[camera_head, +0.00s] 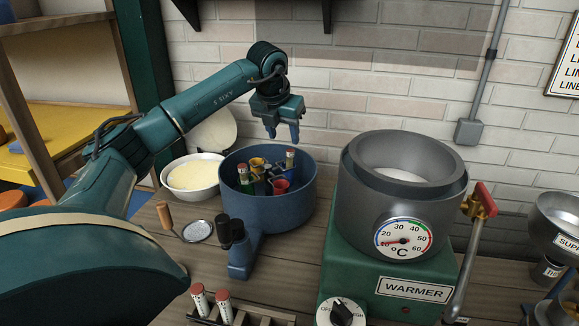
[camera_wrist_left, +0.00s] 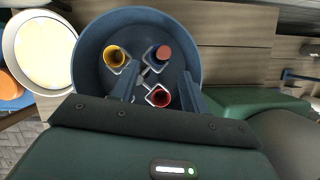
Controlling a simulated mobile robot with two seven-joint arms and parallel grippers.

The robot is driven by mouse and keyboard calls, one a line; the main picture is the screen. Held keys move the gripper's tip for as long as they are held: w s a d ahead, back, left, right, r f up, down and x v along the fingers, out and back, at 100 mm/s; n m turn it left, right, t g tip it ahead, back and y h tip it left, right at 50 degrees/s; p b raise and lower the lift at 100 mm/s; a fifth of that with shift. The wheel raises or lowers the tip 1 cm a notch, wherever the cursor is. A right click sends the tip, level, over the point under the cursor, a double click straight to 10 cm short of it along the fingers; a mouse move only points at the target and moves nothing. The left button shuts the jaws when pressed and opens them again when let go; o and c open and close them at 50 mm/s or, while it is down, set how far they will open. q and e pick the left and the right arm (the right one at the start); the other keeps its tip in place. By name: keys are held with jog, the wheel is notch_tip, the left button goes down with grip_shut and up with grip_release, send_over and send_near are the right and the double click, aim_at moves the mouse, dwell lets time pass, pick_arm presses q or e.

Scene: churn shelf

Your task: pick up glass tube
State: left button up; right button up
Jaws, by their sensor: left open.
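Several tubes stand in a blue round tub in the head view: a yellow-topped one (camera_head: 257,163), a red-topped one (camera_head: 281,186), and a capped one (camera_head: 290,158); green shows on a tube at the left. The left wrist view shows a yellow open top (camera_wrist_left: 117,56), a red cap (camera_wrist_left: 163,53) and a red open top (camera_wrist_left: 158,97) in square holders. I cannot tell which tube is meant. My left gripper (camera_head: 283,133) is open and empty, pointing down above the tub's far side. My right gripper is not in view.
The blue tub (camera_head: 300,213) has a raised rim around the tubes. A grey-topped warmer (camera_head: 352,215) stands close on its right. A white bowl (camera_head: 176,198) is left of it. A rack at the front holds two red-capped tubes (camera_head: 224,308). A brick wall is behind.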

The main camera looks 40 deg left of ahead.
aim_at(289, 151)
pick_arm(q)
jog(key=shift+d+p+x, duration=0.1)
jog(key=shift+p+x, duration=0.15)
jog(key=shift+x, duration=1.5)
jog(key=shift+d+p+x, duration=0.15)
jog(key=shift+p+x, duration=0.1)
jog(key=shift+x, duration=1.55)
jog(key=shift+w, duration=0.15)
jog(key=shift+c, duration=0.4)
jog(key=shift+r, duration=0.1)
grip_shut()
